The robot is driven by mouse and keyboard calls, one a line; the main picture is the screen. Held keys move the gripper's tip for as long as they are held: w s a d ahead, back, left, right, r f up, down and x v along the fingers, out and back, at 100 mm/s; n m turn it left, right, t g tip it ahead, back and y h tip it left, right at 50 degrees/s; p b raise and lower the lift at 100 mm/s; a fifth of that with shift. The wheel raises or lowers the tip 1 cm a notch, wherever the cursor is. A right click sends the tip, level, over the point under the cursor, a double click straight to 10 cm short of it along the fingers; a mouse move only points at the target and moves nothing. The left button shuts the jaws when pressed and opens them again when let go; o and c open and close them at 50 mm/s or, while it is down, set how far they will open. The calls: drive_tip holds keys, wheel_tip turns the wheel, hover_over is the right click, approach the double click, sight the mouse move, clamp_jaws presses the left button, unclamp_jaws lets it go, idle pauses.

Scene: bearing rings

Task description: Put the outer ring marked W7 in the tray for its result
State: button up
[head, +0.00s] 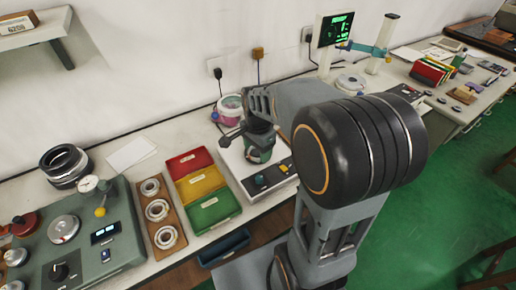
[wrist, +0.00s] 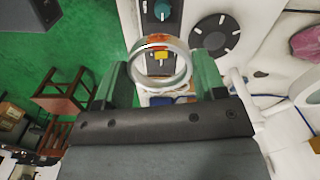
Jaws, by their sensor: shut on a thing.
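My gripper (head: 260,146) is shut on a metal outer ring (wrist: 163,84), which the wrist view shows between its two green fingers (wrist: 162,70). The ring's open side faces the wrist camera, and I cannot read a W7 mark on it. In the head view the ring cannot be made out among the jaws. The gripper is above the white device with knobs, right of three result trays: a red tray (head: 189,163), a yellow tray (head: 200,183) and a green tray (head: 214,210). The trays look empty and their labels are too small to read.
A brown rack (head: 158,210) with several rings stands left of the trays. The grey-green gauge unit (head: 98,243) is further left, with stacked dark rings (head: 64,165) behind. The white knobbed device (head: 262,183) lies below my gripper. A dark blue bin (head: 224,247) sits at the front edge.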

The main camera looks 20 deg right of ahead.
wheel_tip(320, 180, up, 3)
drive_tip(key=shift+r+p, duration=0.1)
drive_tip(key=shift+p, duration=1)
